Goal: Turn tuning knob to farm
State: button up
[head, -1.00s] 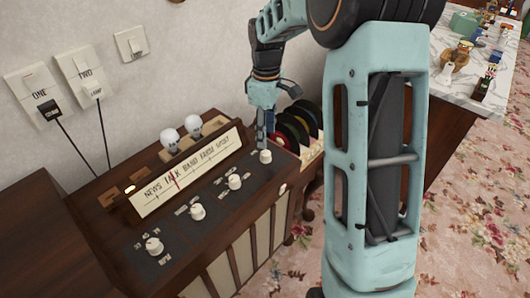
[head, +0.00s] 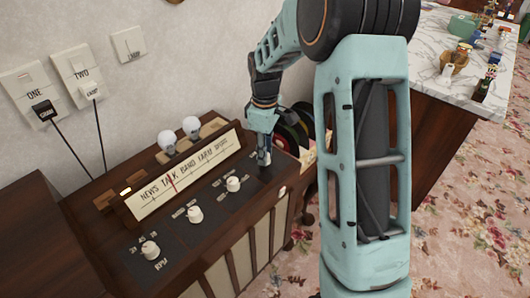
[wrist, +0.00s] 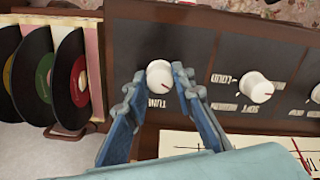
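The tuning knob (wrist: 160,75) is a white round knob with a red mark, beside a "TUNE" label on the radio's dark panel. My gripper (wrist: 159,72) points down at it, with one blue finger on each side. The fingers are apart; the right one looks very close to the knob, and I cannot tell whether it touches. In the head view my gripper (head: 264,160) covers most of this rightmost knob. The dial (head: 187,174) reads NEWS, TALK, BAND, FARM, SPORT from left to right. Its red needle (head: 171,181) stands at TALK.
Other white knobs line the panel: a middle one (head: 233,184), another (head: 195,214) and an RPM knob (head: 150,250). Two bulbs (head: 191,125) stand behind the dial. Records (wrist: 70,80) stand in a rack beside the radio. A marble-topped counter (head: 440,65) is at right.

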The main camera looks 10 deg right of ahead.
grip_shut()
jog(key=m+p, duration=0.1)
jog(key=m, duration=0.2)
jog(key=shift+r, duration=0.1)
jog(key=m+p, duration=0.1)
jog(key=m, duration=0.2)
jog(key=shift+m+p, duration=0.3)
jog(key=shift+p, duration=0.1)
jog(key=m+p, duration=0.2)
jog(key=m, duration=0.4)
jog(key=m+p, duration=0.2)
jog(key=m, duration=0.3)
jog(key=shift+a+m, duration=0.1)
jog(key=shift+m, duration=0.3)
jog(key=m+p, duration=0.2)
jog(key=m, duration=0.3)
jog(key=shift+m, duration=0.3)
